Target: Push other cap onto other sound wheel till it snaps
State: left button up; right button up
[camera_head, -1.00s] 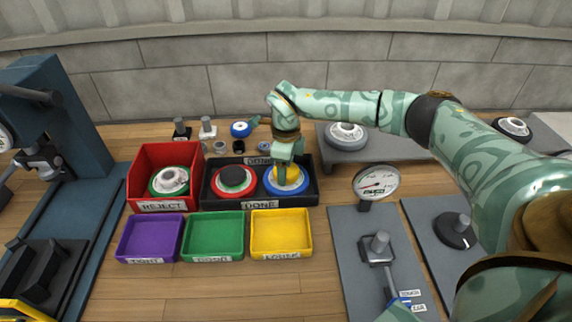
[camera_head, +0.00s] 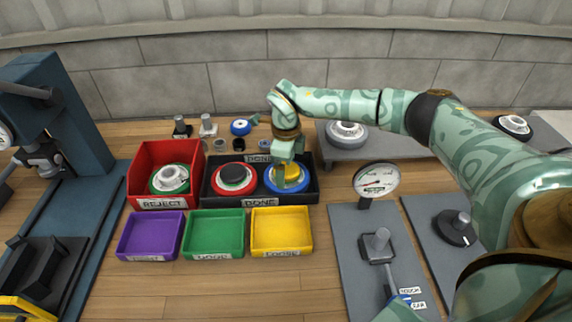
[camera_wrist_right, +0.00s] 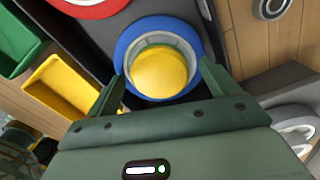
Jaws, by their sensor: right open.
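A blue wheel (camera_wrist_right: 128,42) lies in the right part of the black DONE tray (camera_head: 213,196), with a yellow cap (camera_wrist_right: 160,72) at its centre. In the head view the yellow cap (camera_head: 291,170) is partly hidden by my right gripper (camera_head: 290,180). In the wrist view my right gripper (camera_wrist_right: 160,88) is open, its fingers spread to either side of the cap's near part. I cannot tell whether the cap is fully seated. A red wheel (camera_head: 248,189) with a dark cap (camera_head: 235,174) sits to its left in the same tray. My left gripper is not in view.
A red REJECT bin (camera_head: 140,165) holds a green-rimmed wheel (camera_head: 170,178). Purple (camera_head: 152,237), green (camera_head: 215,235) and yellow (camera_head: 281,231) trays stand in front. A dial gauge (camera_head: 376,180) and grey plates are at right, a blue press (camera_head: 70,130) at left.

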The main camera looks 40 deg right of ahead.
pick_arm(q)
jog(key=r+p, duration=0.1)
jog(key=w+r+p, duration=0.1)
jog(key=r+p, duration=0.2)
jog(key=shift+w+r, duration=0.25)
pick_arm(e)
notch_tip(320, 180, up, 16)
